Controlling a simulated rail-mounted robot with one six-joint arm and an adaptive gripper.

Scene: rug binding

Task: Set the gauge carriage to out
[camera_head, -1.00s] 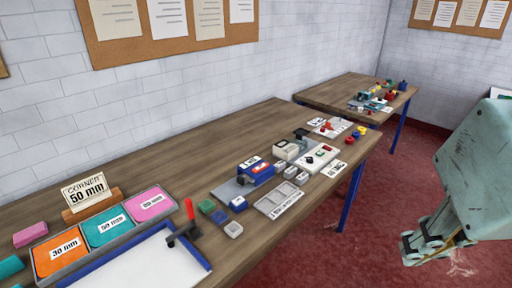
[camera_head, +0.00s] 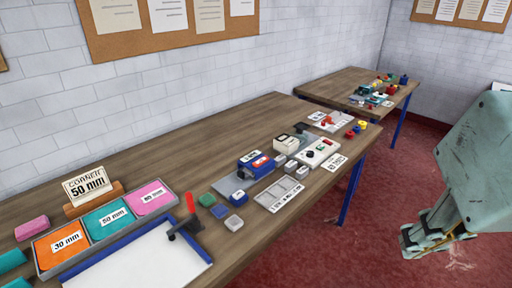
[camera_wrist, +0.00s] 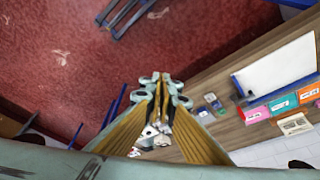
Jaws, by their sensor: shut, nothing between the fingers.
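No part in view is clearly marked as the gauge carriage. My gripper (camera_wrist: 163,78) is shut and empty in the wrist view, above the red floor and the bench edge. In the head view it hangs at the right, clear of the bench.
Colour trays (camera_head: 108,219) marked 30 mm and 50 mm, a "CORNER 50 mm" sign (camera_head: 87,185) and a white board with a red-handled lever (camera_head: 190,203) are on the near bench. A white switch panel (camera_head: 317,152) stands further right. A second bench (camera_head: 335,88) is behind. Red floor is open at right.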

